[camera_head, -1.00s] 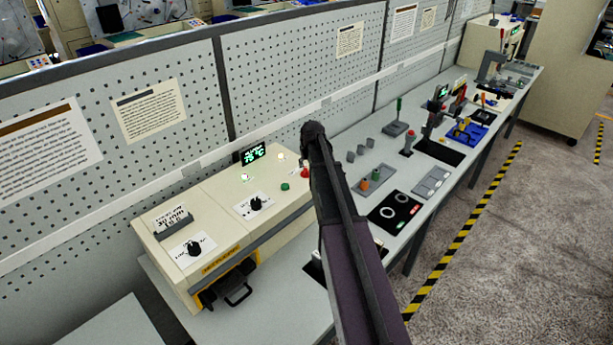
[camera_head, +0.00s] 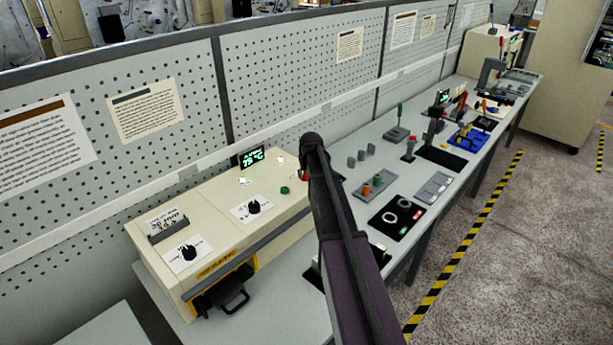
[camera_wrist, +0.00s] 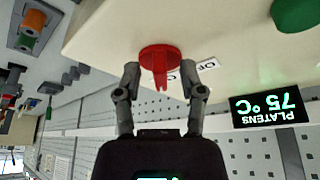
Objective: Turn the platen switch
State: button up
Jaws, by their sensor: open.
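The platen switch is a red rotary knob (camera_wrist: 160,58) with a pointed ridge. It sits on the cream panel, and the wrist view shows it upside down. My gripper (camera_wrist: 165,82) is open, with one finger on each side of the knob; I cannot tell whether either touches it. A white label beside the knob is partly covered by it and by a finger. In the head view a bit of the red knob (camera_head: 304,175) shows beside my arm, which hides the rest. The green display (camera_wrist: 269,108) reads PLATENS 75 °C.
The cream machine (camera_head: 215,215) also carries a green button (camera_head: 284,190) and two black knobs (camera_head: 253,206) on white plates. A black-handled yellow part (camera_head: 225,285) is at its front. The bench to the right holds several fixtures, including a black panel (camera_head: 397,217). A pegboard wall stands behind.

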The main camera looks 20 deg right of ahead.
jog(key=shift+c, duration=0.2)
grip_shut()
jog(key=shift+n, duration=0.3)
jog(key=n, duration=0.1)
jog(key=n+y, duration=0.1)
jog(key=n, duration=0.1)
jog(key=shift+d+y, duration=0.3)
jog(key=n, duration=0.2)
jog(key=n+y, duration=0.1)
jog(key=shift+d+n, duration=0.25)
jog(key=shift+n, duration=0.05)
jog(key=n, duration=0.1)
jog(key=n+g+y, duration=0.1)
jog(key=n, duration=0.1)
jog(key=shift+w+d+n, duration=0.15)
jog(key=shift+w+n, duration=0.05)
jog(key=shift+n, duration=0.1)
jog(key=shift+d+n+g+y, duration=0.1)
jog(key=shift+n+g+y, duration=0.45)
jog(key=shift+n, duration=1.05)
